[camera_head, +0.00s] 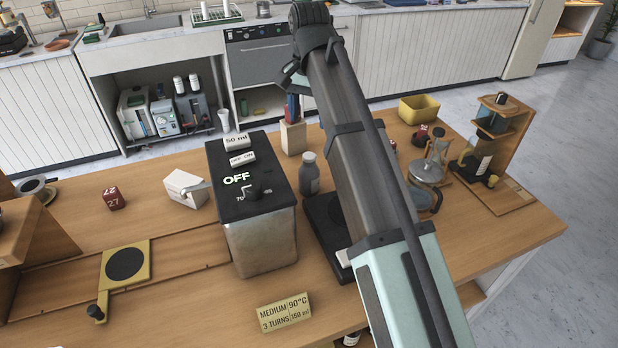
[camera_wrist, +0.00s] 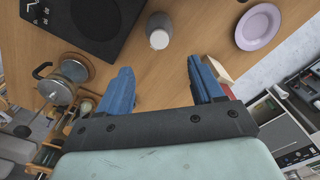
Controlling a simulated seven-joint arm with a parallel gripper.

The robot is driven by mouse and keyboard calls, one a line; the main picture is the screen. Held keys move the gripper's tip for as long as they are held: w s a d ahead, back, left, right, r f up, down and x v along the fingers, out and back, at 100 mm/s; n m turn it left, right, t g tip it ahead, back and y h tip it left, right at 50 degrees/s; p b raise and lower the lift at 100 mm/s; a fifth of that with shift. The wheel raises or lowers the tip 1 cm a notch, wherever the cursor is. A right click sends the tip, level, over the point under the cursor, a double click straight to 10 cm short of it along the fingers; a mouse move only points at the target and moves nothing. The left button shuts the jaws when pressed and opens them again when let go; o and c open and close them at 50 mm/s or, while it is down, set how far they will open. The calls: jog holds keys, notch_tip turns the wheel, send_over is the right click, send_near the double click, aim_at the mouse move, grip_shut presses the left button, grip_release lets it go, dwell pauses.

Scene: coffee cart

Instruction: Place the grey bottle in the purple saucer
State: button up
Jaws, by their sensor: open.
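The grey bottle (camera_head: 310,176) stands upright on the wooden counter, just right of the metal machine. In the wrist view the grey bottle (camera_wrist: 160,28) is beyond my fingertips, roughly between their lines, and not touched. My gripper (camera_wrist: 159,70) is open, with two blue fingers apart and nothing between them. In the head view my arm largely hides the gripper. The pale purple saucer (camera_wrist: 257,26) lies on the counter to the right of the bottle in the wrist view and looks empty. I cannot make out the saucer in the head view.
A metal machine with a black top (camera_head: 250,205) stands left of the bottle. A black scale (camera_wrist: 85,28) lies beside the bottle. A wooden block holder (camera_head: 293,138) stands behind it, close to my right finger in the wrist view. A glass coffee pot (camera_head: 428,170) stands farther right.

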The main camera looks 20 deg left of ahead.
jog(key=d+n+y, duration=1.1)
jog(key=n+y, duration=0.2)
jog(key=n, duration=0.5)
send_near(313, 159)
jog(key=shift+w+f+x, duration=0.1)
jog(key=shift+w+x, duration=0.05)
jog(key=shift+x, duration=2.15)
jog(key=shift+w+f+x, duration=0.1)
jog(key=shift+x, duration=2.2)
jog(key=shift+w+x, duration=0.15)
jog(key=shift+x, duration=2.1)
jog(key=shift+d, duration=0.1)
